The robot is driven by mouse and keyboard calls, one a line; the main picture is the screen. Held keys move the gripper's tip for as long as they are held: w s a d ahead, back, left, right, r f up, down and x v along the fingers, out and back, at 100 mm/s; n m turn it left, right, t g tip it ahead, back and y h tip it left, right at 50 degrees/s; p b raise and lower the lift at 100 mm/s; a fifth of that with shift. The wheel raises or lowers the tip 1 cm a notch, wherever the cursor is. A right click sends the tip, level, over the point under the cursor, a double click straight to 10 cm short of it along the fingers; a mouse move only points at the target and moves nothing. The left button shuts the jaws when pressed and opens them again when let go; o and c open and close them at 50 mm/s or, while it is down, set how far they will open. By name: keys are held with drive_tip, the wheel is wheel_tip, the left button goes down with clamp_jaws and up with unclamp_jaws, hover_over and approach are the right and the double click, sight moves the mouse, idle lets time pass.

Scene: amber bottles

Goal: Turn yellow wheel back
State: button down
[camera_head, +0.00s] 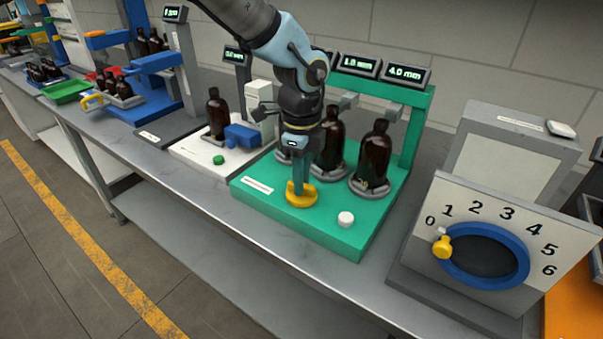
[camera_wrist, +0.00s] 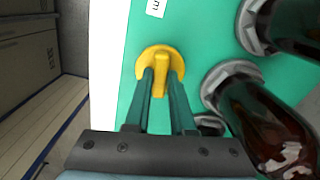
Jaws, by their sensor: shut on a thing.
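The yellow wheel (camera_head: 301,195) lies flat on the front of the green station (camera_head: 335,235). It has a raised grip bar across its middle, seen in the wrist view (camera_wrist: 146,65). My gripper (camera_head: 299,183) points down from above the wheel. Its two fingers (camera_wrist: 161,78) are shut on the wheel's raised bar, one on each side. The fingers and arm hide part of the wheel's far side in the head view.
Amber bottles (camera_head: 374,155) stand in grey holders right behind the wheel. A white knob (camera_head: 346,219) sits to its right on the green base. A dial panel (camera_head: 500,235) with a yellow handle (camera_head: 442,247) near 0 stands at right. Displays (camera_head: 404,73) top the green frame.

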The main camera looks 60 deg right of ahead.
drive_tip(key=shift+m+p, duration=0.4)
drive_tip(key=shift+m, duration=0.6)
drive_tip(key=c, duration=0.8)
unclamp_jaws()
drive_tip(key=shift+o, duration=0.2)
drive_tip(key=shift+r, duration=0.1)
wheel_tip(320, 180, up, 11)
drive_tip(key=b, duration=0.2)
drive_tip(key=shift+f+b, duration=0.2)
drive_tip(key=shift+b, duration=0.1)
